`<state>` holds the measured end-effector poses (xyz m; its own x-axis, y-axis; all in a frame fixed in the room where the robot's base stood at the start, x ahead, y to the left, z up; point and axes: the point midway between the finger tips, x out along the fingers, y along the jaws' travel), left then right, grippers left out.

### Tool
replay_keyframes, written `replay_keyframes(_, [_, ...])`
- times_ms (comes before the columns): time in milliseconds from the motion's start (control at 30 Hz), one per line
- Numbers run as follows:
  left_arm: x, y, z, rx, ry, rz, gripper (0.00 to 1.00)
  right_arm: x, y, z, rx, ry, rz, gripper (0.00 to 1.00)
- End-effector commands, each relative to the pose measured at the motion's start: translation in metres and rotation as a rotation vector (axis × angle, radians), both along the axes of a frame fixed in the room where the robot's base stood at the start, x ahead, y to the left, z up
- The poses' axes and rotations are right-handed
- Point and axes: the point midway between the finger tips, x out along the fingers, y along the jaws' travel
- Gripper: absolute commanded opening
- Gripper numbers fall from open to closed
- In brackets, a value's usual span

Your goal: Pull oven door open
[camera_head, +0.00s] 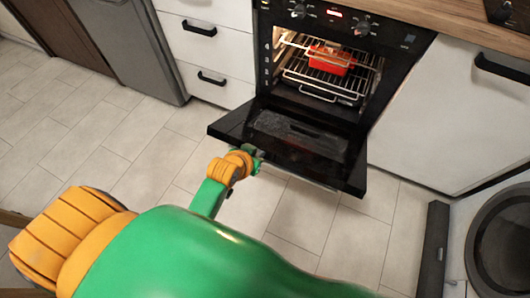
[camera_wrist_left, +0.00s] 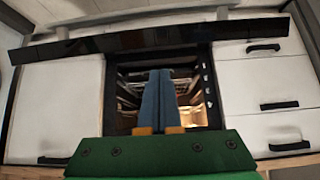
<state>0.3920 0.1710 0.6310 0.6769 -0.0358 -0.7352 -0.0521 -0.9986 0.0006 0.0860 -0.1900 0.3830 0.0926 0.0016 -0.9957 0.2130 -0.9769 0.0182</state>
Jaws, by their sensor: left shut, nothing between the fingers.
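The black oven door (camera_head: 290,137) is hinged down at the bottom and lies open, about level, in front of the lit oven (camera_head: 325,68). My left gripper (camera_head: 258,158) is at the left part of the door's front edge in the head view; whether it touches the door is unclear. In the left wrist view its two blue fingers (camera_wrist_left: 158,98) are together and empty, pointing at the oven cavity (camera_wrist_left: 190,90). A dark band across the top there looks like the door (camera_wrist_left: 125,40), with a pale handle bar (camera_wrist_left: 145,17) along it. My right gripper is not in view.
Wire racks and a red dish (camera_head: 333,60) are inside the oven. White drawers (camera_head: 205,45) stand left of it and a white cabinet (camera_head: 440,115) right. A round-doored appliance (camera_head: 500,240) is at the lower right. The tiled floor (camera_head: 80,125) is clear at left.

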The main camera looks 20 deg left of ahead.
Motion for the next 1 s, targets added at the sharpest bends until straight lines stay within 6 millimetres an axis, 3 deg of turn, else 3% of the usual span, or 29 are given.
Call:
replay_keyframes(33, [0.007,0.003,0.007,-0.002,-0.039,0.009,0.00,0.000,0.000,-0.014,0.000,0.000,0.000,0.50])
replay_keyframes(100, [0.011,0.005,0.023,-0.003,-0.072,0.016,0.00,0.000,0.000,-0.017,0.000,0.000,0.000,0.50])
replay_keyframes(200, [0.017,0.006,0.027,-0.004,-0.084,0.018,0.00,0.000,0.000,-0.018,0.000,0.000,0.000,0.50])
replay_keyframes(667, [0.086,0.003,-0.040,-0.004,-0.082,0.018,0.00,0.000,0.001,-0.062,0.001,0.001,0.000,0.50])
replay_keyframes(800, [0.074,0.003,-0.058,-0.003,-0.078,0.018,0.00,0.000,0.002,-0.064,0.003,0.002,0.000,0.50])
replay_keyframes(1000, [0.067,0.004,-0.070,-0.004,-0.082,0.018,0.00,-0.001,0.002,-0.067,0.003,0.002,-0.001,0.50])
